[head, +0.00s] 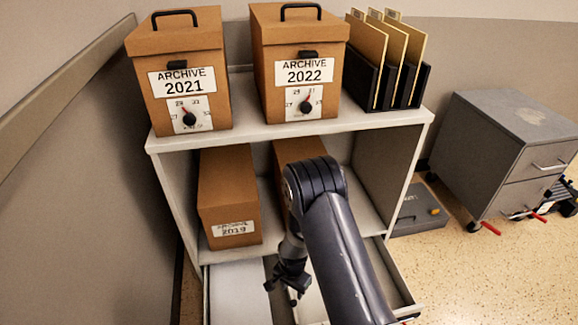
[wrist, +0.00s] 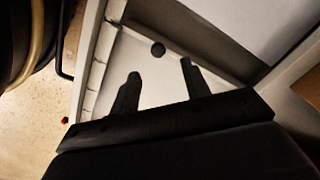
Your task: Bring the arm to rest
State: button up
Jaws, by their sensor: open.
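My arm reaches forward over the shelf unit (head: 290,134), bent at a dark elbow. My gripper (head: 281,292) hangs downward over the pulled-out drawer (head: 397,278) at the bottom of the unit. In the wrist view the two dark fingers of my gripper (wrist: 160,80) stand apart with nothing between them. Beyond them is a pale surface inside the drawer (wrist: 160,18), with a small dark round spot on it. My arm hides part of the lower shelf and the drawer.
Archive boxes 2021 (head: 182,55) and 2022 (head: 296,55) and a file rack (head: 388,70) stand on top. Box 2019 (head: 228,200) and another box (head: 288,152) stand below. A grey drawer cabinet (head: 490,150) and a grey case (head: 415,212) are right. A wall is left.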

aim_at(295, 302)
jog(key=f, duration=0.2)
jog(key=f+b, duration=0.1)
jog(key=f, duration=0.2)
jog(key=d+f+b, duration=0.1)
jog(key=f, duration=0.2)
jog(key=shift+w+f, duration=0.1)
jog(key=shift+f, duration=0.05)
jog(key=shift+w+d, duration=0.1)
jog(key=shift+d, duration=0.65)
